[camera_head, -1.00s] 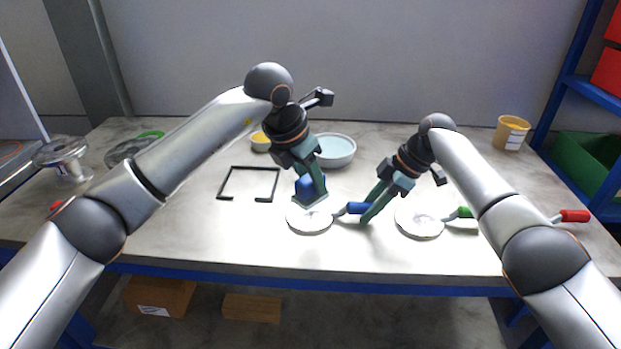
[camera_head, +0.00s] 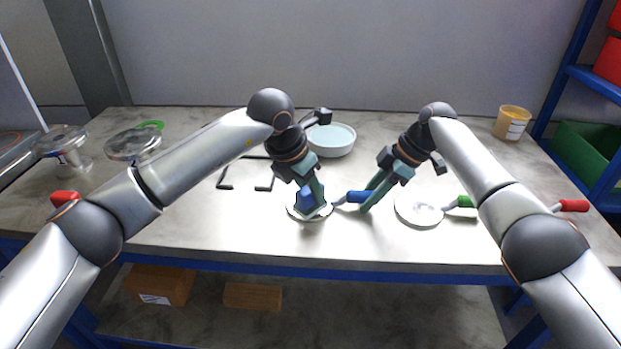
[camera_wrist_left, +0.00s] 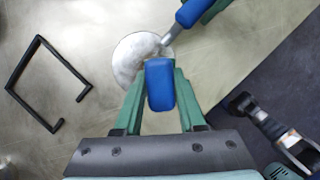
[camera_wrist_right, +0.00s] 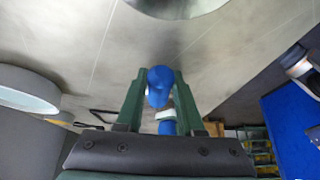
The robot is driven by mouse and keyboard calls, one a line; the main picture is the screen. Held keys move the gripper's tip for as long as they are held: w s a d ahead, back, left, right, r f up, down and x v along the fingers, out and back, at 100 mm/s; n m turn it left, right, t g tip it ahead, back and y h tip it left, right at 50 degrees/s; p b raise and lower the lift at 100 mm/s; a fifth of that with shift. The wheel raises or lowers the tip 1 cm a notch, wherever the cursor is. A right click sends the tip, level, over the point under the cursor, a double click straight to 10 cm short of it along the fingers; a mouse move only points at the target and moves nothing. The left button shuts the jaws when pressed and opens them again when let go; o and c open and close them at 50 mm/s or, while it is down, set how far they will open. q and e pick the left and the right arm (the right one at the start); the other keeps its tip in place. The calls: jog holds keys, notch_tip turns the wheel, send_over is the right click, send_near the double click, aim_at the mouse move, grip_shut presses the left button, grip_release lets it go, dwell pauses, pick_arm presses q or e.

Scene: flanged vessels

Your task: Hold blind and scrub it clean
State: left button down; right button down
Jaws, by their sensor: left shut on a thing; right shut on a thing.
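The blind, a pale round disc (camera_head: 298,213) with a blue handle (camera_head: 354,197), lies level at or just above the table's middle. My right gripper (camera_head: 368,205) is shut on its blue handle, to the right of the disc. My left gripper (camera_head: 318,190) is shut on a blue scrubber block (camera_head: 306,199). The block is over the disc and hides much of it; the contact is hard to see. In the left wrist view the block (camera_wrist_left: 160,85) overlaps the disc's lower right edge (camera_wrist_left: 130,55). In the right wrist view the blue handle (camera_wrist_right: 158,90) sits between the fingers.
A second disc (camera_head: 418,210) with a green handle (camera_head: 463,201) lies to the right, near a red handle (camera_head: 572,206). A black frame (camera_head: 223,176) and a pale bowl (camera_head: 332,139) are behind.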

pick_arm(q)
jog(key=shift+w+f, duration=0.65)
jog(key=shift+f, duration=0.3)
jog(key=shift+w, duration=3.15)
jog(key=shift+s, duration=3.8)
jog(key=shift+a, duration=0.35)
jog(key=shift+w, duration=3.8)
jog(key=shift+s+f, duration=0.1)
jog(key=shift+s, duration=3.55)
jog(key=shift+s+r, duration=0.2)
jog(key=shift+r, duration=3.95)
